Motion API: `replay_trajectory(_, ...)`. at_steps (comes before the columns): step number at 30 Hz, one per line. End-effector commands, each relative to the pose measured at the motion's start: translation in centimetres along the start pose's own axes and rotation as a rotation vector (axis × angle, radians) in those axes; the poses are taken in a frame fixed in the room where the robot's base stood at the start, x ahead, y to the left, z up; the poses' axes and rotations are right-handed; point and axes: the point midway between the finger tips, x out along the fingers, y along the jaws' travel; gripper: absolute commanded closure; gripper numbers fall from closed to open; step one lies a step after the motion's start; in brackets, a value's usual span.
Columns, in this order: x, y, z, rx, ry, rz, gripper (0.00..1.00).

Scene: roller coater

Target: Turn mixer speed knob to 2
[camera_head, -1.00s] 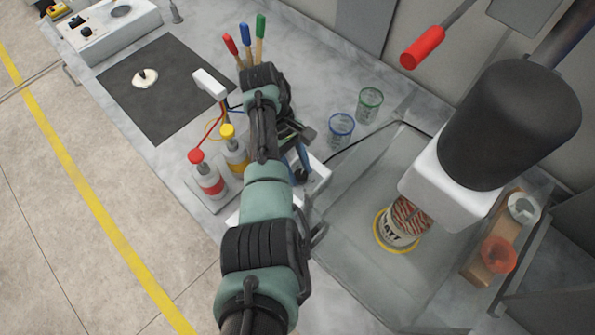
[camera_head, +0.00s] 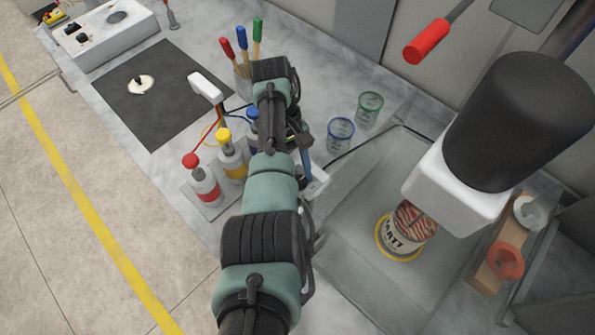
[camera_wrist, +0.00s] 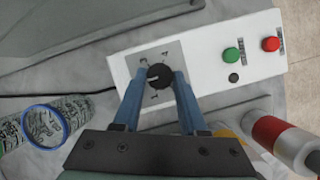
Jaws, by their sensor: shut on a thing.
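The mixer speed knob (camera_wrist: 159,74) is a small round black dial on a grey plate of the white control box (camera_wrist: 215,62), in the wrist view. Printed marks surround it; a 1 and a 4 are legible, and the 2 is not clear. A pale line shows on the knob, but I cannot tell which number it points to. My gripper (camera_wrist: 159,82) has its blue fingers on either side of the knob, shut on it. In the head view the knob is hidden behind my arm. The mixer (camera_head: 515,120) stands at the right, with a tin (camera_head: 402,234) below it.
A green button (camera_wrist: 231,55) and a red button (camera_wrist: 271,44) sit on the box, right of the knob. Red, yellow and blue-capped bottles (camera_head: 203,186) stand left of my arm. Blue and green cups (camera_head: 341,134) stand behind the tray. A dark mat (camera_head: 155,100) lies at the left.

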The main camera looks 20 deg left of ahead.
Motion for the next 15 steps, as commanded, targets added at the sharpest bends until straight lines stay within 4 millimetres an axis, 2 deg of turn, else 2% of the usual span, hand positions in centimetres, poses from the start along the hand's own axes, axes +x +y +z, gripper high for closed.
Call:
replay_trajectory(3, 0.02, -0.01, 0.00, -0.001, 0.000, 0.000, 1.00)
replay_trajectory(4, 0.03, -0.01, 0.00, -0.001, 0.000, 0.000, 0.53)
replay_trajectory(8, 0.03, -0.01, 0.00, -0.001, 0.000, 0.000, 0.30)
replay_trajectory(15, 0.02, -0.01, 0.00, -0.002, 0.000, 0.000, 0.28)
